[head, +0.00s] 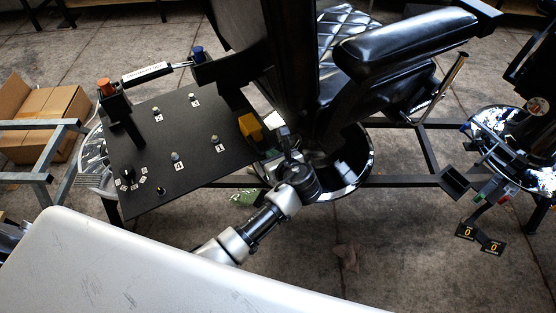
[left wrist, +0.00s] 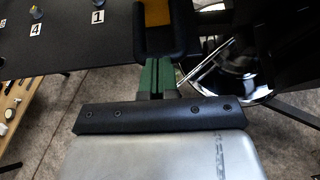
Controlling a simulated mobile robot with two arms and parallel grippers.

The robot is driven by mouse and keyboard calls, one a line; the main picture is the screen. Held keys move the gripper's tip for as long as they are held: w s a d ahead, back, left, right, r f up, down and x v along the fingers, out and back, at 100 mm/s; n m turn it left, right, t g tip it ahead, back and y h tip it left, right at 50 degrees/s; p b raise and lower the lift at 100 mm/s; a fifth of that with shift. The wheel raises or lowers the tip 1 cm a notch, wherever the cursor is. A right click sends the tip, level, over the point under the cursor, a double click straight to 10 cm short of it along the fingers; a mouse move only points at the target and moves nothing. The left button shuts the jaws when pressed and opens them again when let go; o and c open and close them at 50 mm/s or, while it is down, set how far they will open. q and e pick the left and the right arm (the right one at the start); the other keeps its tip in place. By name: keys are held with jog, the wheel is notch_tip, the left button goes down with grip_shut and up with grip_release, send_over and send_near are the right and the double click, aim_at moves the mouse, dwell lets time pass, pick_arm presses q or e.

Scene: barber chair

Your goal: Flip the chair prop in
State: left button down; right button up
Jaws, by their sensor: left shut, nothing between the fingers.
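The black padded barber chair (head: 400,60) stands on a round chrome base (head: 350,180) in the head view. I cannot tell which of its dark parts is the prop. A dark upright slab (head: 290,60) hides part of the chair. My left gripper (head: 284,140) is at the chair's lower left side, beside a yellow block (head: 250,126). It is shut and empty. Its fingertips are hard to make out against the dark parts. In the left wrist view, the yellow piece (left wrist: 157,12) sits in a dark frame ahead of my wrist, with the chrome base (left wrist: 225,75) to the right.
A black panel (head: 170,130) with numbered knobs lies left of the chair. Cardboard boxes (head: 40,115) are at the far left. A dark floor rail (head: 405,181) runs right from the base to another chrome base (head: 510,150). A pale surface (head: 120,270) fills the lower left.

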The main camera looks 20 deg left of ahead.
aim_at(255, 134)
pick_arm(q)
jog(key=shift+w, duration=0.1)
jog(key=w+a+p, duration=0.1)
jog(key=w+a, duration=0.1)
jog(key=w+a+p, duration=0.1)
jog(key=w+a, duration=0.2)
jog(key=shift+a, duration=0.25)
dwell(0.3)
